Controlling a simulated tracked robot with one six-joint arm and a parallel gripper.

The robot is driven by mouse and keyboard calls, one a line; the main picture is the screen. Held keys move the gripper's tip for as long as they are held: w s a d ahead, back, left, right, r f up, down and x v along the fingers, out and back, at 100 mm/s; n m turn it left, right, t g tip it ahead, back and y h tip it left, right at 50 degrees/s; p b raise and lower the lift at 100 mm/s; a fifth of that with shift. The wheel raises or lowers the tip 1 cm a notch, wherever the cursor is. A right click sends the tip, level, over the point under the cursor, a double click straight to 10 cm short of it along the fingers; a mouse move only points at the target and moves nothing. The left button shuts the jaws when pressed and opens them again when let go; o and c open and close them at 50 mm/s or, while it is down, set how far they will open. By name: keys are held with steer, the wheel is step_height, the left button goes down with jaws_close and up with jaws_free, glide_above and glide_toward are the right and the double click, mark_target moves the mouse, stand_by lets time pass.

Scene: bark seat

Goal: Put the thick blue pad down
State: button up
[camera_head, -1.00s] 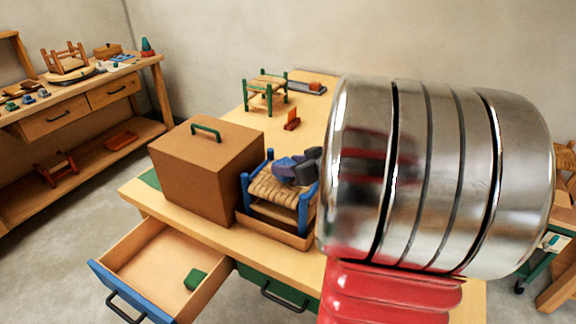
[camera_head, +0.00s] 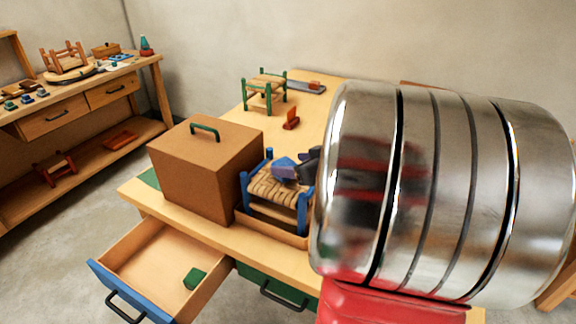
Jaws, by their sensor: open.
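The thick blue pad (camera_head: 283,164) shows as a small blue block at the woven seat (camera_head: 268,188) of a small stool with blue posts. It appears to rest on the seat's back right part, but contact underneath is hard to see. My gripper (camera_head: 303,166), dark grey, is open right beside the pad, at its right. The gripper's far side is hidden behind my large shiny arm link, so I cannot tell whether a finger still touches the pad.
The stool stands in a shallow wooden tray (camera_head: 262,228) on the workbench. A brown box (camera_head: 205,175) with a green handle stands close at its left. An open drawer (camera_head: 150,262) holds a green block (camera_head: 195,279). A green-legged stool (camera_head: 264,92) stands behind.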

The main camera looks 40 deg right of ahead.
steer(key=v, duration=1)
stand_by(0.6)
